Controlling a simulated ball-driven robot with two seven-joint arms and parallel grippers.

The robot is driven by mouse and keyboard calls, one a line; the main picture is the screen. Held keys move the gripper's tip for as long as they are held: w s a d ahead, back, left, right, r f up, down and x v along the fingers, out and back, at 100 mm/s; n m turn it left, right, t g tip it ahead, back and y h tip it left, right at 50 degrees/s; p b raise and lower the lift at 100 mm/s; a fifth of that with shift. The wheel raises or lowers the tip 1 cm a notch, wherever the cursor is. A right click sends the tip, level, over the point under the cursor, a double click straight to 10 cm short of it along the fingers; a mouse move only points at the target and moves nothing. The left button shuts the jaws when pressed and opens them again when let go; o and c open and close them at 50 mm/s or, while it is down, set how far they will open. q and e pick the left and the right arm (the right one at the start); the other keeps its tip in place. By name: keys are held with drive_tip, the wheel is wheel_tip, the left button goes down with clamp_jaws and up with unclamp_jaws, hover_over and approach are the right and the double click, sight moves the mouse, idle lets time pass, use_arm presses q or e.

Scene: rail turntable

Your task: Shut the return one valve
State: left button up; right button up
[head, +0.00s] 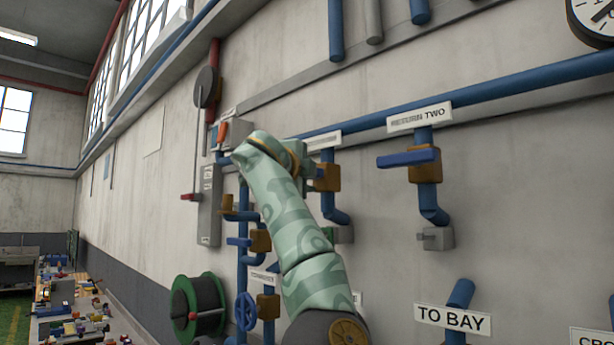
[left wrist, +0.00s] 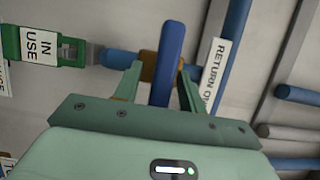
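My left gripper (left wrist: 158,68) is open, one finger on each side of the lever. A gap shows at the left finger; whether the right finger touches is unclear. My right gripper is out of view.
A green "IN USE" tag (left wrist: 40,46) is at the pipe's other end. The return two valve's blue lever (head: 408,158) is to the right. A blue handwheel (head: 246,311), a hose reel (head: 198,305) and a cluttered bench (head: 75,315) are to the left.

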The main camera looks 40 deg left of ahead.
use_arm(q)
drive_tip(key=b+v, duration=0.5)
drive_tip(key=v, duration=1.1)
drive_tip(key=shift+s, duration=0.2)
